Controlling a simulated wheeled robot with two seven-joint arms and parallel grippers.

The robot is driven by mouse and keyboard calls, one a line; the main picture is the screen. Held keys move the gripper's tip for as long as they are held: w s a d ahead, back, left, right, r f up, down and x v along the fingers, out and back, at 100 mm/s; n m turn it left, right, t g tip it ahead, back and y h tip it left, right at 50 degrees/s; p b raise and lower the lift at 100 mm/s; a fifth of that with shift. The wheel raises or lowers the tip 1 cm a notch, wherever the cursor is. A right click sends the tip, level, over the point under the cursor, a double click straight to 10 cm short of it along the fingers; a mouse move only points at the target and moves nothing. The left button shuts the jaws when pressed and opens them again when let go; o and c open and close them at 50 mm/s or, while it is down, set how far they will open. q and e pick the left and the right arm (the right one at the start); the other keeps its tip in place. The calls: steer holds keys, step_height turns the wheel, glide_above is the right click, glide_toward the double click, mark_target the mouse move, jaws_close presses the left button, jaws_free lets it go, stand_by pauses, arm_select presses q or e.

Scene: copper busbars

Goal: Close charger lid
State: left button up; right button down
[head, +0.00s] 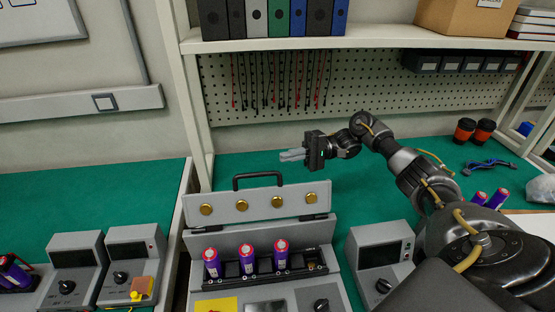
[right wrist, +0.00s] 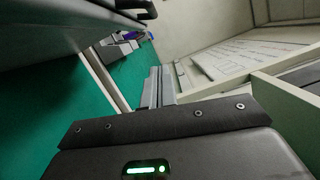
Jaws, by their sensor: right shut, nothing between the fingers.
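The grey charger (head: 217,242) stands on the green bench at the lower middle of the head view. Its lid (head: 260,205) is raised, with a black handle (head: 257,177) on its top edge and a row of round brass contacts on its inner face. Three purple cells (head: 247,259) stand upright in the charger's slots; the rightmost slot shows no cell. My right gripper (head: 282,155) is shut and empty, above and behind the lid, pointing left and apart from it. Its fingers also show in the right wrist view (right wrist: 157,88). My left gripper is out of view.
Another grey device (head: 378,250) stands right of the charger, and others (head: 133,262) stand at the left. A shelf with binders (head: 283,18) hangs above. The bench behind the lid is clear.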

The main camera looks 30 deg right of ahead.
mark_target(259, 195)
steer(key=s+a+r+p, duration=0.1)
steer(key=a+p, duration=0.6)
steer(key=a, duration=0.3)
steer(key=shift+s+a+p, duration=0.2)
steer(key=shift+s+p, duration=0.05)
steer(key=shift+p, duration=0.05)
steer(key=shift+r, duration=0.1)
